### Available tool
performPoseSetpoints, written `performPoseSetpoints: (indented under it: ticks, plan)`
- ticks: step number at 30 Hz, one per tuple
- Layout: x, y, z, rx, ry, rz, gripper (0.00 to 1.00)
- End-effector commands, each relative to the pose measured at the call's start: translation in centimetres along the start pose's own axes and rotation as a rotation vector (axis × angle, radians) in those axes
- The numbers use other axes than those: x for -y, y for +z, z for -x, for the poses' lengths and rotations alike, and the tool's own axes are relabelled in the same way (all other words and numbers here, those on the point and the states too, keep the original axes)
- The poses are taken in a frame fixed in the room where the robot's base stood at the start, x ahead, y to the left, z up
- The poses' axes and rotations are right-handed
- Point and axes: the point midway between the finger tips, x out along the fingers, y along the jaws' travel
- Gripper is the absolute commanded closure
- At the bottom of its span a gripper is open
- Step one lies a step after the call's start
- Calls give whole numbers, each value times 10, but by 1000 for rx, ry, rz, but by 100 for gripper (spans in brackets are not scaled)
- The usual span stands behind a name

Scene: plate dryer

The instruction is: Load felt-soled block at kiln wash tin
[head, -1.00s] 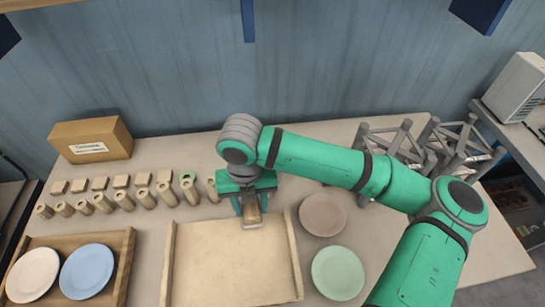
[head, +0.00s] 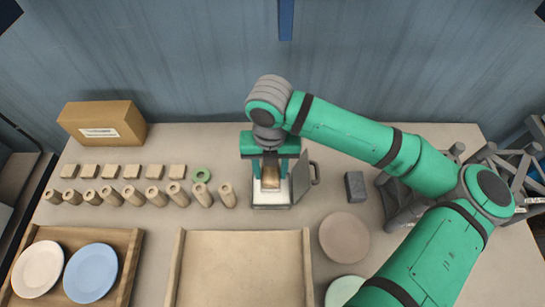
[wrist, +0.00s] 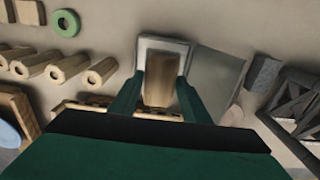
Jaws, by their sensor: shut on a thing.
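My gripper (head: 270,180) is shut on a brown wooden block (head: 270,174). The block is over a shallow grey tin (head: 272,207) with a white filling, behind the board. Whether the block's underside touches the white filling cannot be told, and its sole is hidden. The tin's grey lid (head: 302,182) stands open on the right side, with a handle. In the wrist view the block (wrist: 163,88) sits between the green fingers, with the tin's pale rim (wrist: 146,48) around its far end and the lid (wrist: 213,78) beside it.
A bare tan board (head: 242,265) with raised side strips lies in front. Wooden tubes, small wooden squares and a green ring (head: 201,175) stand left. A pinkish plate (head: 344,238), a green plate (head: 347,289) and a grey block (head: 355,185) are right. A tray (head: 125,265) holds two plates.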

Motion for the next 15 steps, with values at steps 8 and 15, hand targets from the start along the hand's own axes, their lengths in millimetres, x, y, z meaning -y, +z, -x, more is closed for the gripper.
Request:
performPoseSetpoints:
  ticks: [8,15]
  plan:
    - [7,0,-15,-2,0,-14,94]
    - [7,0,-35,-1,0,-15,94]
